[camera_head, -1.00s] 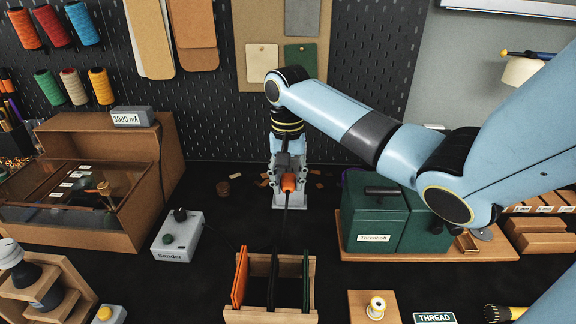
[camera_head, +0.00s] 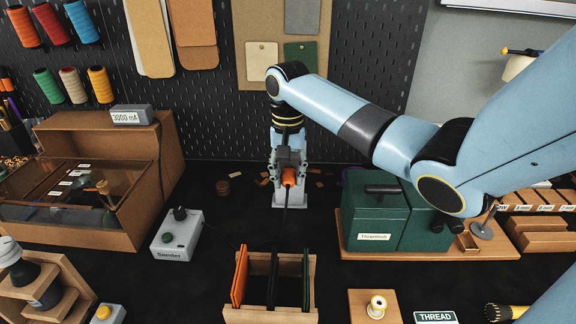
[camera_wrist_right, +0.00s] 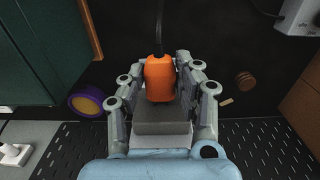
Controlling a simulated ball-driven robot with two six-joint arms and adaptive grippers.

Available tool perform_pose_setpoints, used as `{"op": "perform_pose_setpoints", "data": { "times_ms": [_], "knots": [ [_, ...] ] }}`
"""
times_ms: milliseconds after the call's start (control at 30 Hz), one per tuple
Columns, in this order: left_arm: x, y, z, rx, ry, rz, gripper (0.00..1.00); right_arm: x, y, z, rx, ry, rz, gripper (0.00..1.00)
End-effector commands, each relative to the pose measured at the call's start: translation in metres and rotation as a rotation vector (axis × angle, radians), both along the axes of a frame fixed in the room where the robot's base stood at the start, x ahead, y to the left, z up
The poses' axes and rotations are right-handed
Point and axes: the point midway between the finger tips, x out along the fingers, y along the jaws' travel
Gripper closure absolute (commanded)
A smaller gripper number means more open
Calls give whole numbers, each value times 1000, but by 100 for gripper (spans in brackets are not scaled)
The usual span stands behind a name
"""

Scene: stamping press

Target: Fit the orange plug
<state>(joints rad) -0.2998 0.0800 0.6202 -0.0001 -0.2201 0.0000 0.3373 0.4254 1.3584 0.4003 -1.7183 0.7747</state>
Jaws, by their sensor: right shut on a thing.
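The right gripper is shut on the plug. My left gripper is not in view.
A rack (camera_head: 270,313) with orange, black and green panels stands in front. A grey Sander box (camera_head: 178,236) lies left, a green case (camera_head: 376,217) right. A purple and yellow roll (camera_wrist_right: 86,101) shows in the wrist view.

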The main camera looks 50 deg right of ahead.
Motion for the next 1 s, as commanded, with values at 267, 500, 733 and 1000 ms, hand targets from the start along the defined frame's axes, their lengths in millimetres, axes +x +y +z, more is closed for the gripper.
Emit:
{"op": "perform_pose_setpoints", "data": {
  "times_ms": [267,500,733,1000],
  "knots": [
    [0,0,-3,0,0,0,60,6,-7,0,-1,-1,-1,100],
    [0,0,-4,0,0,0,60,8,-10,1,-1,-2,-1,100],
    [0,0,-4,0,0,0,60,9,-10,1,-2,-3,-1,65],
    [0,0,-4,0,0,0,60,8,-10,1,0,-1,-1,41]
  ]
}}
